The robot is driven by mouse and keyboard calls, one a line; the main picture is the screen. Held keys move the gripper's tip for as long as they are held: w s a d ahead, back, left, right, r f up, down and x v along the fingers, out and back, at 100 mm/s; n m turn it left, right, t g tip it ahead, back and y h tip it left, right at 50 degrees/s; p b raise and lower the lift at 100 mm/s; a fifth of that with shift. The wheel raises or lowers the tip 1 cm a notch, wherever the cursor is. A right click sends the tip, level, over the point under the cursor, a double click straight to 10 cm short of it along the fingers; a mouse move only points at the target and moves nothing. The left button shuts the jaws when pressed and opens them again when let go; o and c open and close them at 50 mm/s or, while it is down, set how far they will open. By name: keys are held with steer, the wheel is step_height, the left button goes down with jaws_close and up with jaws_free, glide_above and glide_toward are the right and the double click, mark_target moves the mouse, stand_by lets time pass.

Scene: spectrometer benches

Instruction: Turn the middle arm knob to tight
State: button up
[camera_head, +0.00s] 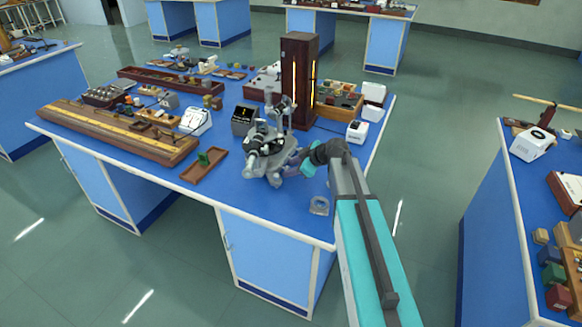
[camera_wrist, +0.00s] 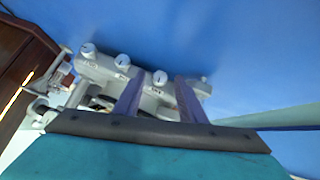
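The grey spectrometer (camera_head: 262,168) stands on the blue bench, its base near my gripper (camera_head: 293,168). In the wrist view its grey body (camera_wrist: 105,72) carries a row of round pale knobs with small labels beside them: one at the left (camera_wrist: 87,50), one further along (camera_wrist: 122,62), and one at the right (camera_wrist: 160,77). My gripper (camera_wrist: 159,80) is open, its two purple fingers apart. The right knob shows between the fingertips; contact cannot be told. The fingers hide part of the body, and the labels are too small to read.
A tall dark wooden lamp housing (camera_head: 300,75) with a glowing slit stands behind the spectrometer. A small tray with a green item (camera_head: 204,160) lies to its left. A clear glass block (camera_head: 319,206) sits near the front edge. The blue bench top (camera_head: 250,205) in front is mostly clear.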

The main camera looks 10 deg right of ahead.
jaws_close()
